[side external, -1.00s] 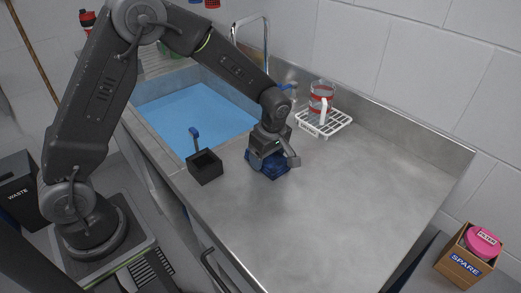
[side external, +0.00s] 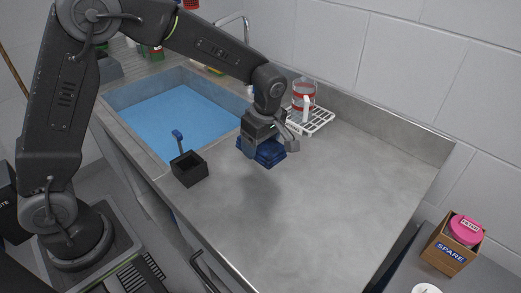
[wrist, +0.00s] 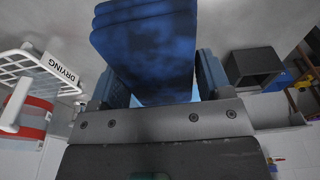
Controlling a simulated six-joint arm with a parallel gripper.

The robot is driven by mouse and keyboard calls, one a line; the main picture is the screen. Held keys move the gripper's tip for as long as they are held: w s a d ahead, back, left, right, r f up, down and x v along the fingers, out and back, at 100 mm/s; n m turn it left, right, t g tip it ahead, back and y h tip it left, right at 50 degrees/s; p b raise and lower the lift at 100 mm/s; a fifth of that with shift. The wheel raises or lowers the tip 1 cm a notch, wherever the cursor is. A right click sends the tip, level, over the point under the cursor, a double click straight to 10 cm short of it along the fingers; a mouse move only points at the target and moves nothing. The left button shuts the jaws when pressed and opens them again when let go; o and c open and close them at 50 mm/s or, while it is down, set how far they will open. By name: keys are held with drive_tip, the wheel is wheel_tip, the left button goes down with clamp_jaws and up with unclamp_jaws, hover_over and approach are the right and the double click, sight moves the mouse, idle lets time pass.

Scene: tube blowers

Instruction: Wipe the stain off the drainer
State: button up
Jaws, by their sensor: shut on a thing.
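My gripper (side external: 262,143) is shut on a folded dark blue cloth (side external: 266,154) above the grey metal drainer surface (side external: 310,205) right of the sink. A soft shadow lies on the metal below, with the cloth apparently clear of it. In the wrist view the folded cloth (wrist: 150,50) fills the space between my fingers and hides much of the surface beyond. I cannot make out a stain on the visible metal; the area behind the gripper and cloth is hidden.
A white drying rack (side external: 318,124) holding a jug with a red band (side external: 303,95) stands behind the gripper. A black open box (side external: 188,170) sits left, by the blue-bottomed sink (side external: 175,118). The metal at front right is clear. A SPARE box (side external: 449,250) stands lower right.

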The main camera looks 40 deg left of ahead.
drive_tip(key=shift+r, duration=0.9)
